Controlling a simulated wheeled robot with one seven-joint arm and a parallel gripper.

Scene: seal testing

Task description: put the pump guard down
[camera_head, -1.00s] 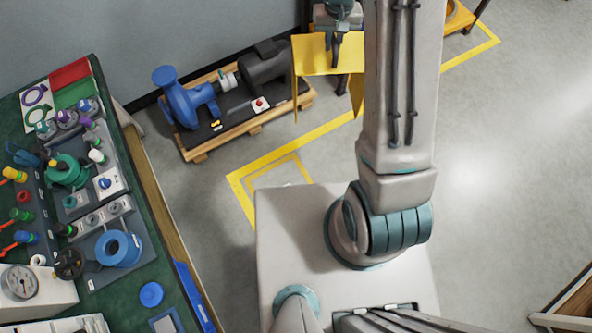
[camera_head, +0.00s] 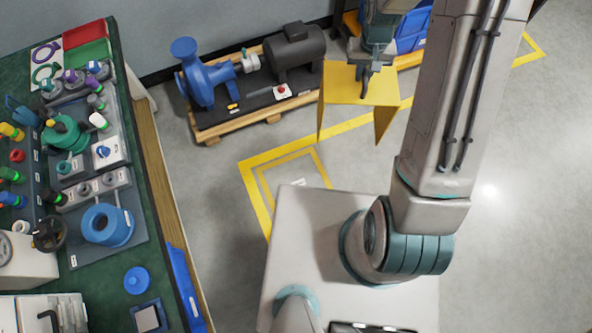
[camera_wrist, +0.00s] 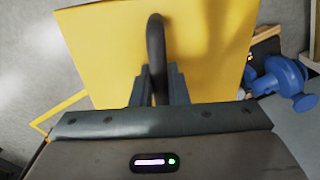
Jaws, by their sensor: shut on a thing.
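The pump guard (camera_head: 342,97) is a bent yellow sheet with a flat top, sides hanging down and a dark handle on top. My gripper (camera_head: 365,80) is shut on that handle, and the guard hangs from it above the floor. In the wrist view the yellow guard (camera_wrist: 205,50) fills the upper middle, with its dark handle between the fingers of my gripper (camera_wrist: 160,88). The blue pump (camera_head: 206,80) with its grey motor (camera_head: 295,52) stands uncovered on a pallet to the left of the guard. The guard's underside is hidden.
A green-topped bench (camera_head: 150,222) with several pump parts runs along the left. A blue bin (camera_head: 412,32) stands behind my arm.

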